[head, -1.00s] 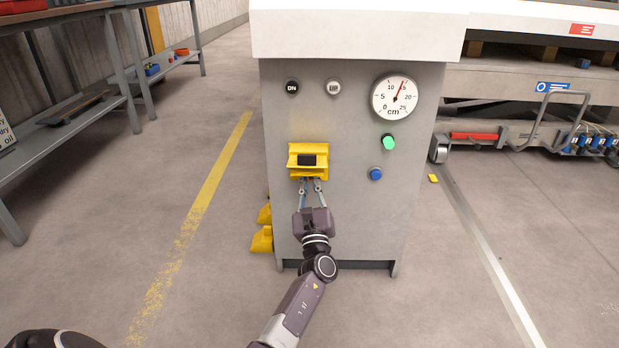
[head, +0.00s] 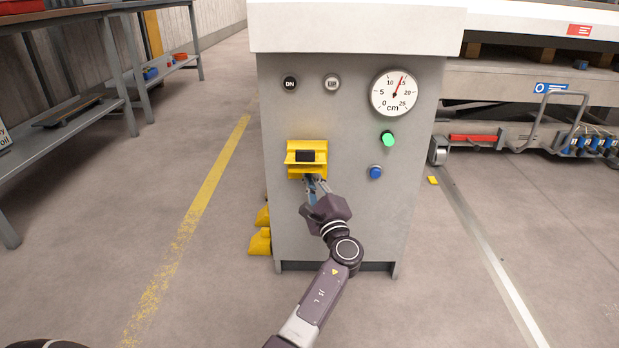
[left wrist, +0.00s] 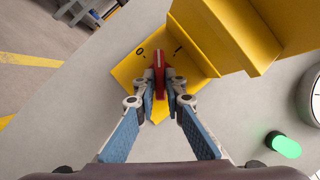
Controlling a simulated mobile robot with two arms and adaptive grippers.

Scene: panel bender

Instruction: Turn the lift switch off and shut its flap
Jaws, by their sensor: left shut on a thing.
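The yellow switch housing (head: 320,172) is on the front of the grey cabinet. Its yellow flap (head: 291,157), with a black patch, is raised and juts out above the switch; it also shows at the upper right of the left wrist view (left wrist: 225,35). The red switch knob (left wrist: 158,72) sits on a yellow plate marked 0 and I. Its visible end lies between the two marks. My left gripper (left wrist: 160,88) is shut on the knob, under the flap; in the head view (head: 314,183) its fingertips hide the knob. My right gripper is not in view.
The cabinet (head: 345,225) also carries DN and UP buttons (head: 311,84), a dial gauge (head: 396,93), a lit green button (head: 388,139) and a blue button (head: 376,172). Yellow pedals (head: 261,240) stand at its left foot. Floor in front is clear.

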